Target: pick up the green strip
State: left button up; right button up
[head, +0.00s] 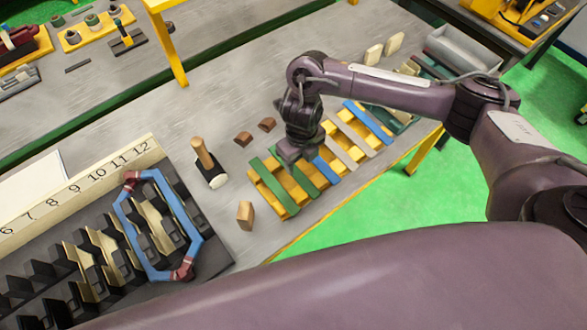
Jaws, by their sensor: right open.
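A green strip (275,190) lies across the yellow slotted rack (262,192) at its left end. A second green strip (309,183) lies just right of it, with its far end hidden under my right gripper (294,157). The right gripper points down over the far part of the rack, close above the green strips. Its jaws are open, but the fingertips are small and dark, and I cannot tell whether they touch a strip. My left gripper is out of view.
Blue and grey strips (345,148) lie on the rack to the right. A mallet (209,162) and wooden blocks (245,214) stand left of the rack. A blue hexagonal coil (187,222) sits on the dark slotted stator at lower left. The table's front edge is close to the rack.

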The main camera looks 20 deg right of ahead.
aim_at(296, 173)
jog(key=f, duration=0.5)
jog(key=shift+w+a, duration=0.3)
jog(key=shift+a, duration=0.1)
grip_shut()
